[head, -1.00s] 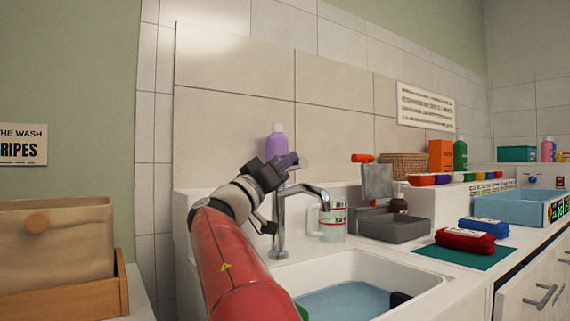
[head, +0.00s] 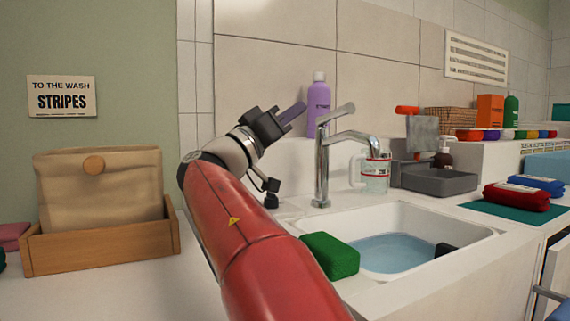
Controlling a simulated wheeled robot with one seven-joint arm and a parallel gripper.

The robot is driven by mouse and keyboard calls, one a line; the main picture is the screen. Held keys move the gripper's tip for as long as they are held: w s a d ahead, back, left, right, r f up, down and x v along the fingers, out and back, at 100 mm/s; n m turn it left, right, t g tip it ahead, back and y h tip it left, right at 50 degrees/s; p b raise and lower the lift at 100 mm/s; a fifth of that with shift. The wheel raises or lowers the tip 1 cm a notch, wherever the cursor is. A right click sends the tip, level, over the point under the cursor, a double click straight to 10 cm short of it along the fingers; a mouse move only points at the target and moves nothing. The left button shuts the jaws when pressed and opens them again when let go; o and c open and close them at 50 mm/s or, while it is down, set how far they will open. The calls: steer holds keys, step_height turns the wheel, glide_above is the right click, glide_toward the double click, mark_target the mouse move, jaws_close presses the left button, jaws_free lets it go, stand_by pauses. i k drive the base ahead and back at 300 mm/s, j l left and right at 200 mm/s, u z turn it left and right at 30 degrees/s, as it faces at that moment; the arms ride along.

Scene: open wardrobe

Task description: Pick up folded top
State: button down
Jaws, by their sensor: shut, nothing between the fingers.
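Several folded cloth pieces are in view, and I cannot tell which is the folded top. A red folded piece (head: 516,196) and a blue one (head: 537,184) lie side by side on a teal mat (head: 497,210) at the right. A green folded piece (head: 331,256) sits at the sink's front left corner, partly behind my arm. Pink cloth (head: 12,235) is cut off at the left edge. My gripper (head: 292,113) is shut and empty, raised in front of the tiles left of the tap, apart from all of these pieces.
A sink (head: 481,247) with water lies right of my arm, with a tall tap (head: 321,165) behind it. A tan bag stands in a wooden tray (head: 100,250) at left, below a "STRIPES" sign (head: 62,96). The counter between tray and arm is clear.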

mark_target(532, 198)
steer(key=k, duration=1)
